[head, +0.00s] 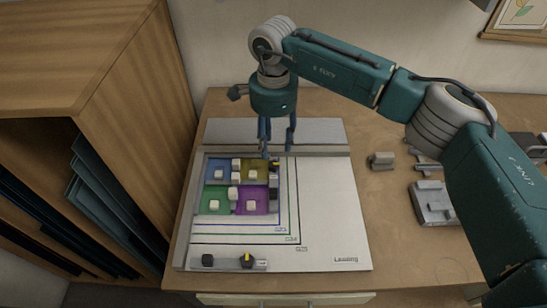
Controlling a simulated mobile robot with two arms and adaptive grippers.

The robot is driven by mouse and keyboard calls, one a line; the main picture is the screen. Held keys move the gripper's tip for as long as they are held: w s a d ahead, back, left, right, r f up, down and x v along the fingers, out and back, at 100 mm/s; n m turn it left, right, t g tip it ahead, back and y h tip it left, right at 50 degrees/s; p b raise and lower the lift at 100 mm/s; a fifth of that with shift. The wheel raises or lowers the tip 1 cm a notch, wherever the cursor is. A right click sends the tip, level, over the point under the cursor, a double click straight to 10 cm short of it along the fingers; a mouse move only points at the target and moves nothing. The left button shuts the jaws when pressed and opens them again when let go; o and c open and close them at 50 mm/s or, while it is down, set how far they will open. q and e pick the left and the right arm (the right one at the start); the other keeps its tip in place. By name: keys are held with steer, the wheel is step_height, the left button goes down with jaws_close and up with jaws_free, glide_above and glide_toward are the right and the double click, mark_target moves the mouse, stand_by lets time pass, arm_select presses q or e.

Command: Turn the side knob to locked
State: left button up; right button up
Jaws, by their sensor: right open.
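A white board (330,225) lies on the wooden table with four coloured glass panes on it: blue, yellow, green and purple. A small dark block with a yellow mark (274,163) is at the right edge of the yellow pane. A black knob with a yellow pointer (247,260) sits on a grey strip at the board's front. I cannot tell for sure which one is the side knob, nor read its labels. My right gripper (278,147) points down, open, with its fingertips close to the marked block at the yellow pane. Contact cannot be told. My left gripper is not in view.
A wooden shelf (135,90) with dark folders stands close on the left. Grey metal parts (432,203) and a small grey block (381,160) lie on the table to the right. A black block (207,260) is at the front strip's left end. The board's right part is clear.

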mark_target(274, 163)
step_height(274, 163, down, 7)
steer(key=shift+s+r+p, duration=0.1)
steer(key=shift+p, duration=1.1)
steer(key=shift+f, duration=0.45)
steer(key=shift+c, duration=0.5)
jaws_close()
